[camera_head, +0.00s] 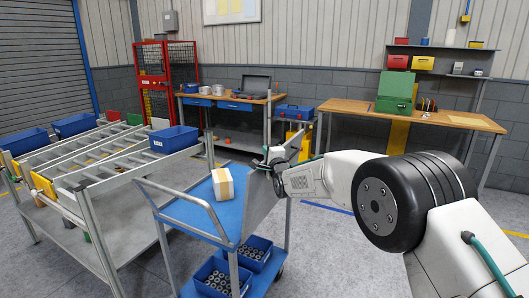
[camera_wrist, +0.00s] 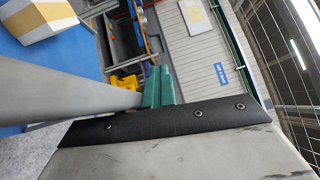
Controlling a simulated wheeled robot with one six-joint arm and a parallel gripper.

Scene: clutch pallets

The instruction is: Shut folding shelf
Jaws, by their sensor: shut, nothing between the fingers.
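The blue-topped trolley (camera_head: 192,208) stands in front of me in the head view. A grey panel (camera_head: 263,205), which looks like the folding shelf, is at its right side. Its exact angle is hard to tell. My gripper (camera_head: 271,162) is at the panel's upper far end, shut and empty. In the wrist view the teal fingertips (camera_wrist: 157,86) are together beside a dark edge strip with screws (camera_wrist: 150,120) and a pale grey surface (camera_wrist: 190,155). I cannot tell whether they touch the panel.
A cardboard box (camera_head: 222,184) sits on the trolley top; blue bins (camera_head: 216,280) with metal parts are below. A roller rack (camera_head: 90,185) stands close on the left. Workbenches (camera_head: 410,112) line the back wall. The floor right of the trolley is open beneath my arm.

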